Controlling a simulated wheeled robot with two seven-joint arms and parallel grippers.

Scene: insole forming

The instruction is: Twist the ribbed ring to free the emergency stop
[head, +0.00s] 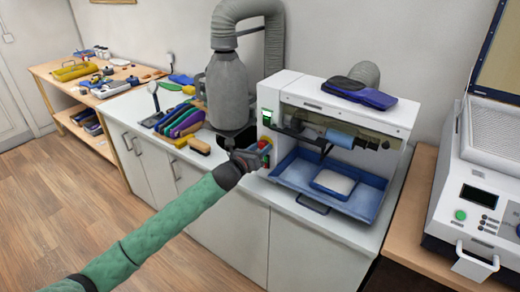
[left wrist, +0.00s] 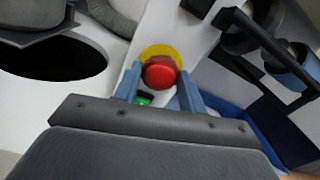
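The emergency stop (left wrist: 159,75) is a red round knob in front of a yellow disc (left wrist: 158,51), on the white machine's left front panel. A darker red part shows behind the knob's cap; I cannot make out ribs on it. In the head view the emergency stop (head: 265,143) shows small and partly covered by my left gripper (head: 256,154). My right gripper is in neither view.
A green button (left wrist: 144,99) sits close by the knob. The white machine (head: 300,84) holds a blue roller and a blue tray (head: 292,169). A grey dust collector (head: 227,90) stands left of it.

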